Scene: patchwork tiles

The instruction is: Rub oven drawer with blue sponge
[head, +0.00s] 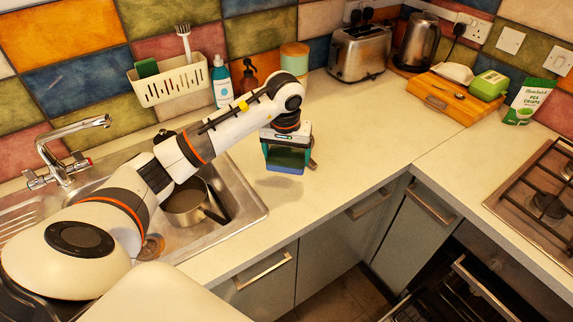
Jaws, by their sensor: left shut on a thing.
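My left gripper (287,147) is over the counter to the right of the sink, pointing down. It is shut on the blue sponge (285,160), which shows below its fingers. The sponge is above the counter or close to it; I cannot tell whether they touch. The oven (480,262) is at the lower right under the hob, well away from the sponge. A dark opening with rack-like bars and a long metal handle (484,288) shows there. The lower part of the oven is cut off by the frame edge. My right gripper is out of view.
A steel sink (242,205) holding a pot (188,205) lies below my left arm. A toaster (359,52), kettle (420,42) and wooden board (440,98) stand at the back. The counter's middle (365,135) is clear. Cabinet handles (265,270) stick out below its edge.

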